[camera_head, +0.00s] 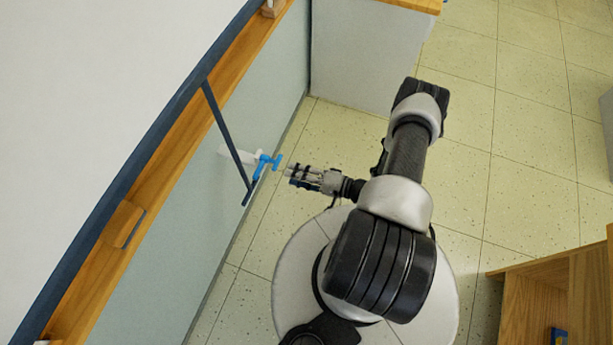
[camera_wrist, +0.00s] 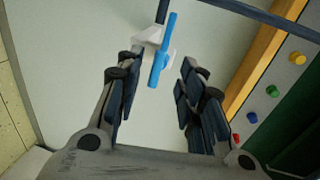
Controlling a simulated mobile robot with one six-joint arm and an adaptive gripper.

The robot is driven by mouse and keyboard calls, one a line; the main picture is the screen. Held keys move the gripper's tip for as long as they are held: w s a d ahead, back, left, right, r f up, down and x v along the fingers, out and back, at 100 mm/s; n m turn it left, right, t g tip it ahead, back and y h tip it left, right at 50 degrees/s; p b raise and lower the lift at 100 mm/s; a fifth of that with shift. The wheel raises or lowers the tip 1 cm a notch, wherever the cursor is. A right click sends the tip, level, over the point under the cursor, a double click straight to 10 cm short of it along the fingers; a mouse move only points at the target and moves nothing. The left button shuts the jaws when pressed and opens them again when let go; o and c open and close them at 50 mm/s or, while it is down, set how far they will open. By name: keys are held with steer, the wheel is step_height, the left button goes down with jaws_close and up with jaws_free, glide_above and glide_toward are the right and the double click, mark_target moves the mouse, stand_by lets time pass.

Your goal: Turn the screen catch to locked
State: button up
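The screen catch has a blue handle (camera_head: 264,166) and a white mount (camera_head: 236,154), set against the pale panel left of my arm. In the wrist view the blue handle (camera_wrist: 164,52) is a long bar, tilted slightly from vertical, with the white mount (camera_wrist: 149,37) behind it. My gripper (camera_head: 288,172) points left at the handle, close to its right end. In the wrist view my gripper (camera_wrist: 160,64) is open, with the handle showing between its fingertips. The fingers do not visibly touch it. Lock markings cannot be made out.
A dark bar (camera_head: 225,135) slants down from the wooden rail (camera_head: 165,140) past the catch. A white cabinet (camera_head: 365,55) stands beyond the arm. A wooden unit (camera_head: 550,285) is at lower right. Coloured magnets (camera_wrist: 272,91) line the wrist view's right. Tiled floor (camera_head: 510,130) is clear.

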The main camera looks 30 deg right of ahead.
steer(key=v, duration=0.3)
steer(key=shift+s+d, duration=0.15)
steer(key=shift+s, duration=0.1)
stand_by(0.4)
steer(key=w+a+r+n+g+y, duration=0.1)
steer(key=a+r+n+g, duration=0.2)
steer(key=r, duration=0.5)
steer(key=w+a+r+n+g, duration=0.15)
steer(key=r+g, duration=0.25)
steer(key=r, duration=0.5)
steer(key=a+r+n+g+y, duration=0.15)
steer(key=r+n+g, duration=0.25)
steer(key=r, duration=0.4)
steer(key=s+a+r+n+t+h, duration=0.1)
steer(key=s+a+r+h, duration=0.1)
steer(key=s+r+h, duration=0.4)
steer(key=s+a+r+n+t+h, duration=0.1)
steer(key=s+r+h, duration=0.4)
steer(key=r, duration=1)
steer(key=shift+s+a+t+h, duration=0.45)
steer(key=shift+s+a, duration=0.45)
steer(key=shift+s, duration=0.4)
steer(key=shift+a, duration=0.1)
